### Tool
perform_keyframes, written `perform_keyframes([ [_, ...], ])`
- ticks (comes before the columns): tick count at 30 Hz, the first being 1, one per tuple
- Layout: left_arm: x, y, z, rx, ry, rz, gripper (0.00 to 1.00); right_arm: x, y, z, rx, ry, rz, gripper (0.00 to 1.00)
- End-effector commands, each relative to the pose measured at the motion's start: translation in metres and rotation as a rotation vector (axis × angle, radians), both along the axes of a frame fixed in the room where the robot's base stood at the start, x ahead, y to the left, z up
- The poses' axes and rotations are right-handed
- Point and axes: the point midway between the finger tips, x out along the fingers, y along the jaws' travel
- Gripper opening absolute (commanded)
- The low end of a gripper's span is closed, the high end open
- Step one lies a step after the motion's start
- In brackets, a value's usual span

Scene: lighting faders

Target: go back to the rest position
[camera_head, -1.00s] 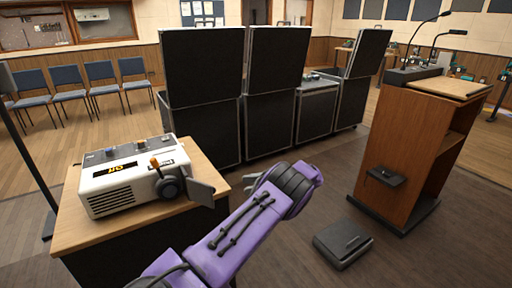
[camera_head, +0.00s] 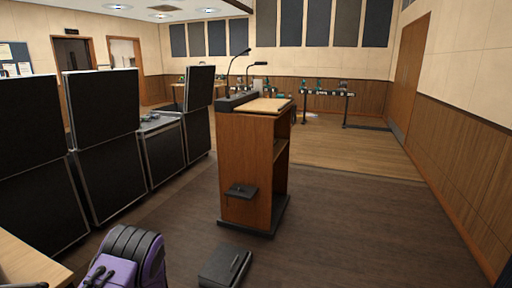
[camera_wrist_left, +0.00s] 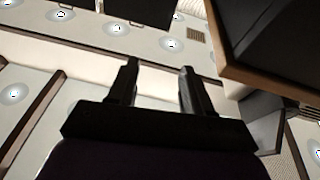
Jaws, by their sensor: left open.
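My left gripper (camera_wrist_left: 158,68) shows in the left wrist view with its two dark fingers apart and nothing between them. It is upside down or tilted, with the ceiling and its round lights behind it. In the head view only a purple link of my arm (camera_head: 125,262) shows at the bottom left; the gripper itself is out of that view. My right gripper is in neither view. The white fader box is not in the current head view.
A wooden lectern (camera_head: 247,165) stands mid-view, with a dark floor box (camera_head: 224,266) before it. Black cases (camera_head: 102,115) line the left. A table corner (camera_head: 28,262) is at lower left. A wood-edged dark object (camera_wrist_left: 262,82) is near the gripper. Floor right of the lectern is clear.

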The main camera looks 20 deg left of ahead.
Motion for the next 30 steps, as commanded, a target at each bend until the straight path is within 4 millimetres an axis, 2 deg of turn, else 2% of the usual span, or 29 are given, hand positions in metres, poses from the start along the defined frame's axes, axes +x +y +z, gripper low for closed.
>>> perform_keyframes([
  [1,-0.005,-0.020,-0.039,-0.116,0.084,-0.138,0.50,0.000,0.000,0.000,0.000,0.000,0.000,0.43],
  [3,-0.019,-0.054,-0.091,-0.301,0.185,-0.300,0.50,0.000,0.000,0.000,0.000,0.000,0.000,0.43],
  [5,-0.041,-0.087,-0.130,-0.462,0.273,-0.397,0.50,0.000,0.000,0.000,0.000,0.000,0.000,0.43],
  [6,-0.059,-0.109,-0.152,-0.568,0.333,-0.446,0.50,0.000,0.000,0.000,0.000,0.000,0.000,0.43],
  [8,-0.092,-0.144,-0.180,-0.722,0.427,-0.503,0.50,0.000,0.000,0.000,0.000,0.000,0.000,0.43],
  [10,-0.135,-0.184,-0.203,-0.887,0.540,-0.546,0.50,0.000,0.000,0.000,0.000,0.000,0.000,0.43],
  [12,-0.178,-0.218,-0.215,-1.020,0.654,-0.575,0.50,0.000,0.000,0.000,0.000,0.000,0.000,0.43],
  [15,-0.228,-0.254,-0.218,-1.138,0.802,-0.606,0.50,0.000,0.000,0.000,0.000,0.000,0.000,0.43],
  [18,-0.258,-0.273,-0.213,-1.190,0.879,-0.621,0.50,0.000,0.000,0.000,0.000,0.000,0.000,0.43],
  [20,-0.266,-0.278,-0.212,-1.203,0.898,-0.621,0.50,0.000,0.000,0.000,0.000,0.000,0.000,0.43],
  [30,-0.266,-0.280,-0.213,-1.201,0.903,-0.626,0.50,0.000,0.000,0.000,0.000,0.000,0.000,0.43],
])
